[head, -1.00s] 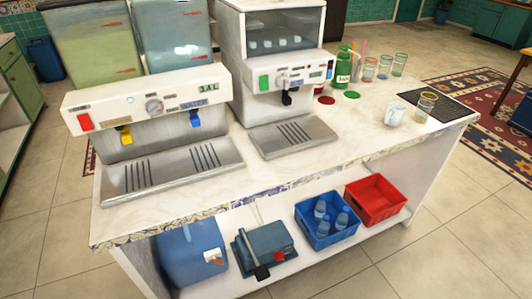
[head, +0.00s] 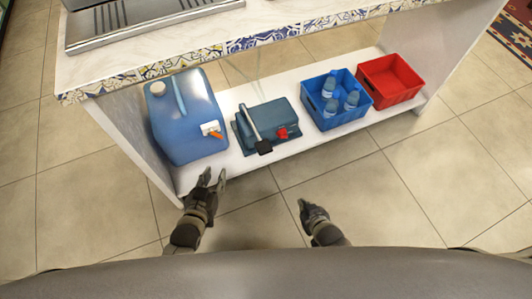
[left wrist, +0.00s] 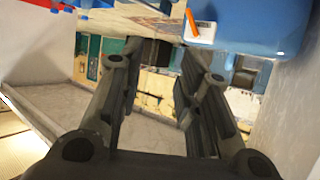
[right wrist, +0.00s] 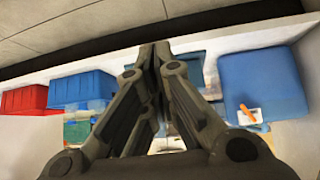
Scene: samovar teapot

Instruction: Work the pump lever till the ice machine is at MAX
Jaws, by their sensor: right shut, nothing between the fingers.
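The pump (head: 270,118) is a teal box with a red knob (head: 282,133) on the low shelf under the counter. Its pale lever (head: 250,122) tilts toward the front and ends in a black grip (head: 264,147). My left gripper (head: 214,178) is open and empty at the shelf's front edge, below and left of the pump, apart from the lever. My right gripper (head: 304,204) is shut and empty, in front of the shelf and right of the lever. In the right wrist view its fingers (right wrist: 154,48) meet and hide part of the shelf. The ice machine is out of view.
A blue water jug (head: 188,118) with an orange-handled tap stands left of the pump. A blue crate (head: 318,118) with bottles and a red crate (head: 391,80) stand to the right. The tiled counter edge (head: 260,42) overhangs the shelf. The floor in front is clear.

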